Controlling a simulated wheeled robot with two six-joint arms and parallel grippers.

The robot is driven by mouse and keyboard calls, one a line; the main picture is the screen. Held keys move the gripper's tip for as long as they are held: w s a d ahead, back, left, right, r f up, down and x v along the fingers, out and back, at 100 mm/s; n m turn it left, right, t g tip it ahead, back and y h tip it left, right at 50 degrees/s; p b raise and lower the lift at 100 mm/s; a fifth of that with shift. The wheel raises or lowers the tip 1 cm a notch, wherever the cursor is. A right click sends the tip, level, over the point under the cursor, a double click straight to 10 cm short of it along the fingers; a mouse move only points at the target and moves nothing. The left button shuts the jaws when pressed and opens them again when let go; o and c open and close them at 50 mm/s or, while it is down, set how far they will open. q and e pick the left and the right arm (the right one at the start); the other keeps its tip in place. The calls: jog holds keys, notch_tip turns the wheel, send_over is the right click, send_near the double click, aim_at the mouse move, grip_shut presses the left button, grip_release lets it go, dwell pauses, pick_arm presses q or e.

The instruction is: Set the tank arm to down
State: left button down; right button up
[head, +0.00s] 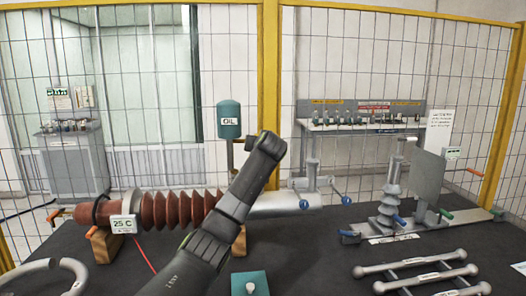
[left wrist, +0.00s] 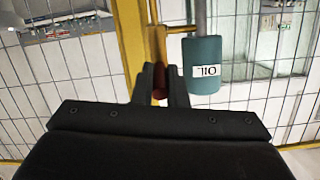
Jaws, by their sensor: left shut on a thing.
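The teal oil tank (head: 229,120) stands on a thin post behind the red-brown ribbed bushing (head: 180,210) in the head view. It shows upside down in the left wrist view (left wrist: 203,66). A short ochre bar (left wrist: 180,29) runs sideways from the tank's pipe toward a red-brown grip (left wrist: 159,82), likely the tank arm. My left gripper (left wrist: 160,78) is shut on this grip, with one finger on each side. In the head view my left arm reaches up beside the tank, and its wrist hides the fingers and most of the arm piece. My right gripper is not in view.
A 25 °C display (head: 124,224) hangs at the bushing's left end. A teal-topped box (head: 249,284) stands in front. Grey bars (head: 430,270) and a lever stand (head: 388,205) are at right. A yellow-framed mesh fence (head: 269,60) closes off the back.

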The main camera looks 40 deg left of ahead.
pick_arm(q)
notch_tip(320, 180, down, 4)
jog(key=b, duration=0.2)
jog(key=t+y+b, duration=0.1)
jog(key=b, duration=0.1)
jog(key=shift+s+d+r+y+b, duration=0.15)
jog(key=shift+y+b, duration=0.15)
jog(key=c, duration=1.5)
grip_release()
jog(key=shift+o, duration=0.2)
jog(key=f+b+v, duration=0.1)
jog(key=b+v, duration=0.2)
jog(key=v, duration=1.4)
jog(key=shift+s+r, duration=0.25)
jog(key=shift+r, duration=0.05)
